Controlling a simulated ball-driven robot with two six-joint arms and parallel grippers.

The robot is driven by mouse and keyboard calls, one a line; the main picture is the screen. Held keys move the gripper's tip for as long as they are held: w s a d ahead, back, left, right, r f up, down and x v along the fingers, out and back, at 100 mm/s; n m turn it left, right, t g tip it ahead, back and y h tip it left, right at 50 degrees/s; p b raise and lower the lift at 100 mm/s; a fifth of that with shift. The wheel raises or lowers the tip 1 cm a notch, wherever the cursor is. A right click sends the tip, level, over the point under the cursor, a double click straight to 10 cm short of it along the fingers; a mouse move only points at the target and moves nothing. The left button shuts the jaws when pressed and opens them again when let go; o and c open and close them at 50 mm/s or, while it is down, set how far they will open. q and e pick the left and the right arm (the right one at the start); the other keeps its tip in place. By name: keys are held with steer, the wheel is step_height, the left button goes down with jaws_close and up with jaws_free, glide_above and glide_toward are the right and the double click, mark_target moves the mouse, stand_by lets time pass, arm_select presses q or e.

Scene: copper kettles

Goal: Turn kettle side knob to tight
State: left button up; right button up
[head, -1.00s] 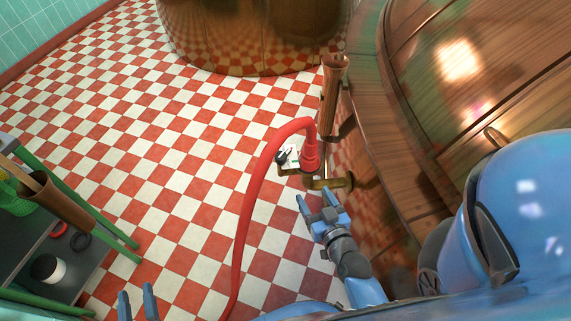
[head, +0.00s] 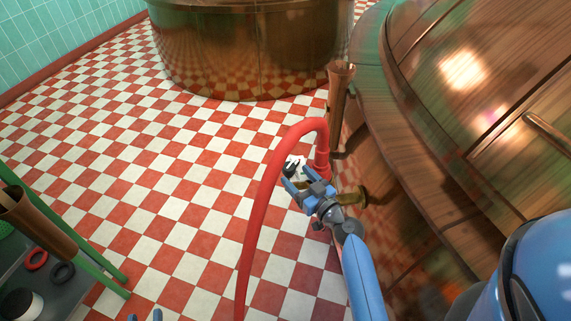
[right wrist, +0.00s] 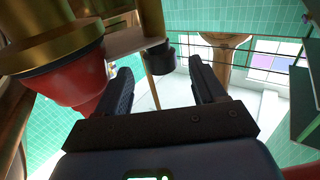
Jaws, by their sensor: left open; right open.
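The side knob (head: 290,169) is small and black, beside a white plate (head: 299,161) on the pipe fitting at the copper kettle's (head: 380,225) side. In the right wrist view the knob (right wrist: 160,58) shows beyond the fingertips, roughly between them. My right gripper (head: 298,178) is open and empty, close to the knob; I cannot tell whether it touches. It also shows in the right wrist view (right wrist: 161,70). The gripper partly hides the fitting. Only the fingertips of my left gripper (head: 145,316) show at the bottom edge, apart and empty.
A red hose (head: 265,190) arches from the fitting to the floor, just left of my right gripper. A copper tube (head: 338,105) stands behind it. Another copper vessel (head: 250,50) is at the back. A green-framed cart (head: 100,265) stands at left. The checkered floor between is open.

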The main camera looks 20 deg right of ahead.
mark_target(285, 164)
steer(key=shift+x, duration=3.5)
steer(key=shift+c, duration=0.4)
